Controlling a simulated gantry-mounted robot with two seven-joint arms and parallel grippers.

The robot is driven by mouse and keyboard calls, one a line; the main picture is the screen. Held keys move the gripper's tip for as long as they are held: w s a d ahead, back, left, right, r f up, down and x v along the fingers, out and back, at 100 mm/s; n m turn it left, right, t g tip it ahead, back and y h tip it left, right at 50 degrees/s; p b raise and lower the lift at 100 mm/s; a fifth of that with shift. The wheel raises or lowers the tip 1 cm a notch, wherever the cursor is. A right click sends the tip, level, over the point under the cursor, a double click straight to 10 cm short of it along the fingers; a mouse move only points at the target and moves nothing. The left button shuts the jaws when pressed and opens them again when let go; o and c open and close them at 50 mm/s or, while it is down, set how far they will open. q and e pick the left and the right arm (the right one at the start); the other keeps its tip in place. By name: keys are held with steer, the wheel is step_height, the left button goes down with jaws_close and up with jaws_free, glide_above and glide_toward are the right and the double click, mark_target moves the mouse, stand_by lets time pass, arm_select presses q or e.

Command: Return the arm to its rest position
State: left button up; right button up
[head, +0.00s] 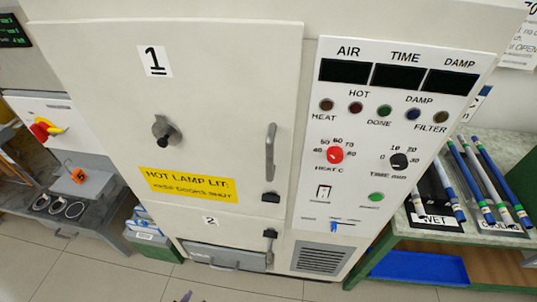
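Neither of my grippers can be made out in the head view. A small dark shape (184,297) pokes in at the bottom edge, and I cannot tell what it is. A large cream cabinet (225,100) fills the middle, with its upper door marked 1 shut. The door has a grey handle (270,152), a round knob (166,131) and a yellow hot-lamp label (190,187). The control panel (375,205) on the right has dark displays, lamps, a red heat knob (335,155) and a black time knob (398,160).
A bench (428,240) at right holds several blue, white and dark rods beside a WET label (435,220). A blue tray (418,267) sits below it. A grey bench (98,222) with rings stands at left. The tiled floor (100,275) in front looks clear.

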arm_select(q)
steer(key=s+a+r+n+g, duration=0.1)
steer(key=s+r+n+g, duration=0.4)
steer(key=s, duration=0.3)
step_height(320, 180, up, 35)
steer(key=p, duration=3.7)
steer(key=shift+r, duration=0.2)
arm_select(e)
step_height(320, 180, up, 37)
steer(key=shift+r, duration=0.15)
arm_select(q)
steer(key=shift+s+a, duration=0.1)
arm_select(e)
steer(key=shift+d, duration=0.1)
